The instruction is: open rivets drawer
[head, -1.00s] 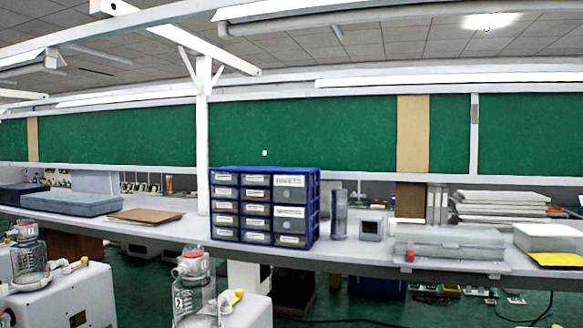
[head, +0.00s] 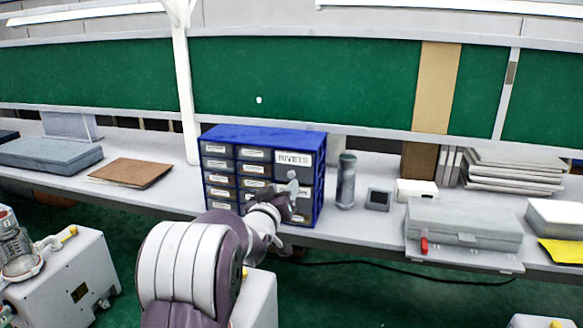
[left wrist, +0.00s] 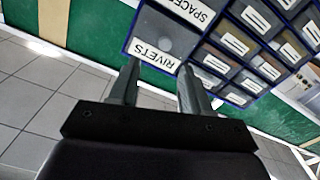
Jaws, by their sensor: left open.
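The rivets drawer (head: 293,158) is the top right drawer of a blue cabinet (head: 262,137). It has a white RIVETS label and looks shut. My left gripper (head: 291,188) is in front of the cabinet's right column, below that label, and hides part of the drawers there. In the left wrist view, which is turned nearly upside down, the drawer front (left wrist: 165,36) and its label lie just beyond my open left gripper (left wrist: 158,66). The fingers are empty; I cannot tell whether they touch the drawer. My right gripper is not in view.
The cabinet stands on a long grey bench. A dark cylinder (head: 346,181) and a small grey box (head: 378,199) stand right of it. A brown board (head: 130,172) lies to the left. White canister pumps (head: 70,275) stand in front of the bench.

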